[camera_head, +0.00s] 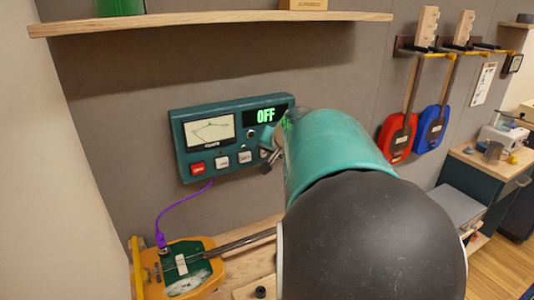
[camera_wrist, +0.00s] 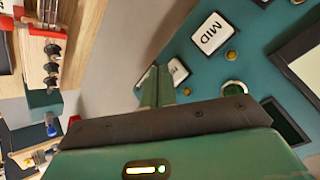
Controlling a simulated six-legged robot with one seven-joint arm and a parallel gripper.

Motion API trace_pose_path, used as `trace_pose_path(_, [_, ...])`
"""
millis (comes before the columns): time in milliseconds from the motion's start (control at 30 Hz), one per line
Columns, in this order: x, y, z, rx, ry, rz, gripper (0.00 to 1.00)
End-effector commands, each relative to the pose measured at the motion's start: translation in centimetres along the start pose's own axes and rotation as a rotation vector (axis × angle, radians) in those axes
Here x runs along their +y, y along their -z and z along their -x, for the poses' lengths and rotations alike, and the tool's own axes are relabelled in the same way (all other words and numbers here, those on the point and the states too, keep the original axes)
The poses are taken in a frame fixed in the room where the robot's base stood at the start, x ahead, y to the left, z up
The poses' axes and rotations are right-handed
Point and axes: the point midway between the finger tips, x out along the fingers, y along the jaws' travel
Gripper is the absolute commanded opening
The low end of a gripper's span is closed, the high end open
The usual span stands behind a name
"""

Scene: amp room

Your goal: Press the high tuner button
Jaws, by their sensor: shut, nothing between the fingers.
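The teal tuner panel (camera_head: 180,135) is mounted on the wall, with a needle meter and a green "OFF" on its display (camera_head: 265,116). Along its lower edge are a red button (camera_head: 198,168) and white buttons (camera_head: 222,162). In the wrist view, the button marked MID (camera_wrist: 212,33) is clear. Beside it is another white button (camera_wrist: 178,71), its label mostly hidden by my fingers; it is likely the high one. My gripper (camera_head: 267,166) is shut and empty, its fingertips (camera_wrist: 160,74) close to this button. I cannot tell whether they touch it.
A wooden shelf (camera_head: 210,22) runs above the panel. A yellow-orange guitar-like instrument (camera_head: 210,255) lies below, joined to the panel by a purple cable (camera_head: 180,203). Red (camera_head: 398,138) and blue (camera_head: 431,130) instruments hang at the right.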

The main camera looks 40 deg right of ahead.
Motion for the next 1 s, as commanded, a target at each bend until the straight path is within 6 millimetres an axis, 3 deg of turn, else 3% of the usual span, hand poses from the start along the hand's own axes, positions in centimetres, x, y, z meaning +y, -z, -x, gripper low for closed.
trace_pose_path(1000, [-0.41,0.43,-0.57,0.0,0.0,0.001,0.0])
